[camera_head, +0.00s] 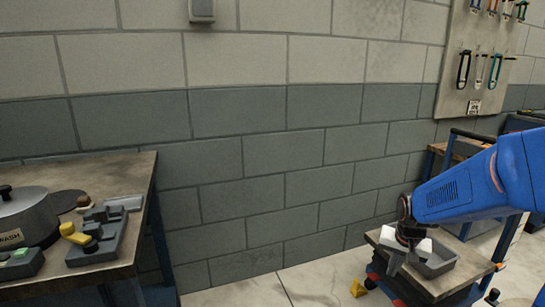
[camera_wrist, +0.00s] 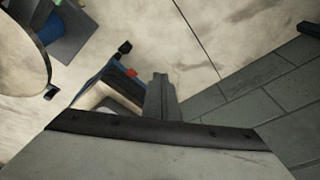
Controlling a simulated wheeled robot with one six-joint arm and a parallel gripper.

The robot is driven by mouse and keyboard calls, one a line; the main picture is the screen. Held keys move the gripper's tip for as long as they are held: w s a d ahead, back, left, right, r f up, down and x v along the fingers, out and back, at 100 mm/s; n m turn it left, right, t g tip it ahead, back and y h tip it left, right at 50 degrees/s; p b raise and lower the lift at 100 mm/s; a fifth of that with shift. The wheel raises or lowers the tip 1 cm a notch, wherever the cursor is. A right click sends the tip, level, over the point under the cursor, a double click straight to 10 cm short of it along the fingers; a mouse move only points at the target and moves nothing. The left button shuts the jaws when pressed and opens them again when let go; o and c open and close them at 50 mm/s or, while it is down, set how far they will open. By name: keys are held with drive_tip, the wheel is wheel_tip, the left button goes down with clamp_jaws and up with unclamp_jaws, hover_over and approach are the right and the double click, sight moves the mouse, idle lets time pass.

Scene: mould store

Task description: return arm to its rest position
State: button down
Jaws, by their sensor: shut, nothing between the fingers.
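My blue arm (camera_head: 455,190) reaches in from the right edge of the head view, bent downward at the wrist. Part of the cart behind the gripper is hidden.
The small cart (camera_head: 462,278) carries a grey tray (camera_head: 437,262). At left, a workbench (camera_head: 142,172) holds a lidded pot (camera_head: 27,215) and a grey fixture (camera_head: 97,247). A tool board (camera_head: 487,50) hangs at upper right. Floor between is clear.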

drive_tip(key=s+a+r+n, duration=0.2)
drive_tip(key=s+r, duration=0.1)
drive_tip(key=s, duration=0.5)
drive_tip(key=s+a+r+n+t, duration=0.1)
drive_tip(key=s+a+r, duration=0.2)
drive_tip(key=s, duration=0.5)
drive_tip(key=s+a+r+n+t, duration=0.1)
drive_tip(key=s+a+r+n, duration=0.1)
drive_tip(key=s+r, duration=0.3)
drive_tip(key=s, duration=0.3)
drive_tip(key=shift+a+n, duration=0.25)
drive_tip(key=shift+n, duration=0.05)
drive_tip(key=shift+s+r, duration=0.1)
